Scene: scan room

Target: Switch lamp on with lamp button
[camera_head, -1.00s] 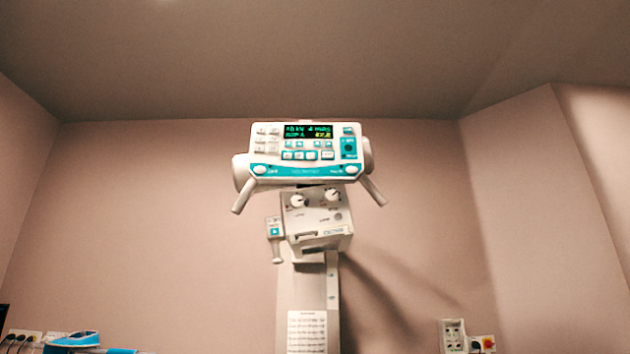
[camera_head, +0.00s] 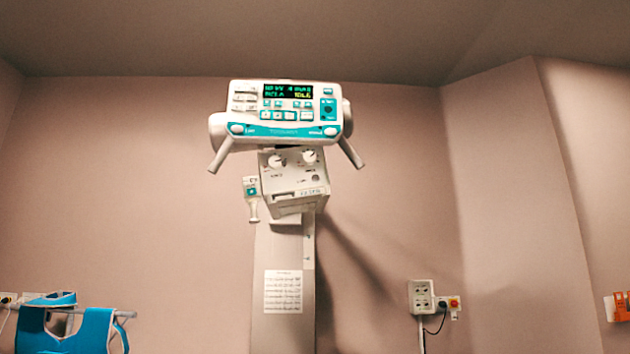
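A white and teal control panel (camera_head: 284,115) with a lit green and yellow display (camera_head: 288,91) stands on a tall column in the middle of the camera_head view. It has several small buttons and a handle on each side. Below it hangs a white box (camera_head: 294,181) with two round knobs on its front and a small unit with a teal button (camera_head: 252,190) at its left. I cannot tell which of these controls is the lamp button. Neither of my grippers is in view.
The column (camera_head: 283,330) rises in front of a plain wall. A blue apron-like item (camera_head: 90,330) hangs on a rail at lower left. A white socket box (camera_head: 421,297) and a red-yellow switch (camera_head: 454,302) are at lower right. An orange object (camera_head: 620,307) is at the right edge.

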